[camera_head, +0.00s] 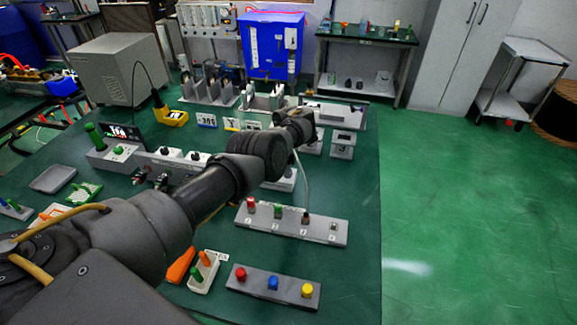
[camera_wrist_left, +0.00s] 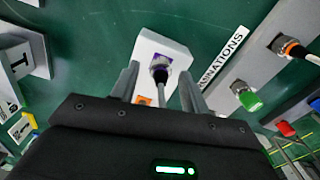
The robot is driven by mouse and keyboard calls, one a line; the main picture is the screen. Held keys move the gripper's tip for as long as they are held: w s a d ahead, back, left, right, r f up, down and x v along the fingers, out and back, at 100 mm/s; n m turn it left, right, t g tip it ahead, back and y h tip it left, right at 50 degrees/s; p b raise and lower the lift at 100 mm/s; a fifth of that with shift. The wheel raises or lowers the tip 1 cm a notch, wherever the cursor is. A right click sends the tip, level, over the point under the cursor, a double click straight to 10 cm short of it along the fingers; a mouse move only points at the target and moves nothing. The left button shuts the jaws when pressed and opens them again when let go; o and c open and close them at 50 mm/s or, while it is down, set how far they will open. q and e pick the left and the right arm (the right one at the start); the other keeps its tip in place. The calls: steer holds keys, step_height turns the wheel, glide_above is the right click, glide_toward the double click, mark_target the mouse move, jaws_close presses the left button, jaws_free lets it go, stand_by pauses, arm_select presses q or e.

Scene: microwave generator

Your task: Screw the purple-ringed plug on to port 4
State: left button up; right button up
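In the left wrist view, the purple-ringed plug (camera_wrist_left: 160,68) sits on a white block (camera_wrist_left: 148,45), its dark cable running back between my fingers. My left gripper (camera_wrist_left: 158,82) is open, with one finger on either side of the plug and cable and a gap visible. In the head view my left gripper (camera_head: 305,120) reaches over the table; the arm hides the plug and part of the block (camera_head: 283,180). The grey port strip (camera_head: 265,225) carries red, green and orange-ringed plugs; port 4 (camera_head: 333,228), at its right end, is bare. My right gripper is not in view.
A front strip (camera_head: 245,282) carries red, blue and yellow caps. An orange tool (camera_head: 181,266) and a white holder (camera_head: 204,272) lie to its left. Instrument blocks stand behind my arm. A thin pale cable rises from the port strip near my gripper.

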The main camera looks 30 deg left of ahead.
arm_select(q)
steer(key=shift+r, duration=0.15)
step_height(320, 180, up, 11)
steer(key=shift+f+p, duration=0.2)
steer(key=shift+p, duration=0.25)
steer(key=shift+d, duration=0.1)
stand_by(0.3)
